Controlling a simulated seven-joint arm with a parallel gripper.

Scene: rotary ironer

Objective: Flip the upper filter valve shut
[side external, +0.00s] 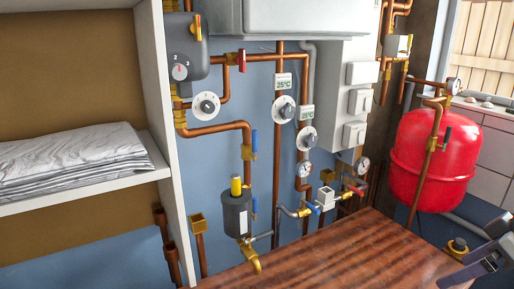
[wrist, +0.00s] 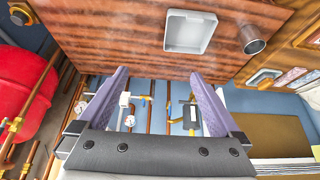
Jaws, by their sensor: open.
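The filter (side external: 237,212) is a dark grey cylinder with a yellow cap and a brass spout below, in front of the blue wall in the side view. The upper filter valve (side external: 249,152) is a brass body on the copper pipe above it. Its blue lever (side external: 254,140) stands upright, along the pipe. Another blue lever (side external: 254,208) is beside the filter. My gripper (wrist: 159,74) is open and empty, its two purple fingers wide apart in the wrist view. In the side view it is partly visible at the lower right edge, well away from the valve.
A wooden tabletop (side external: 300,257) lies in front of the pipes. A red tank (side external: 433,160) stands at the right. A shelf (side external: 90,188) with folded cloth is at the left. A white tray (wrist: 190,33) and metal cup (wrist: 252,42) show on the wood in the wrist view.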

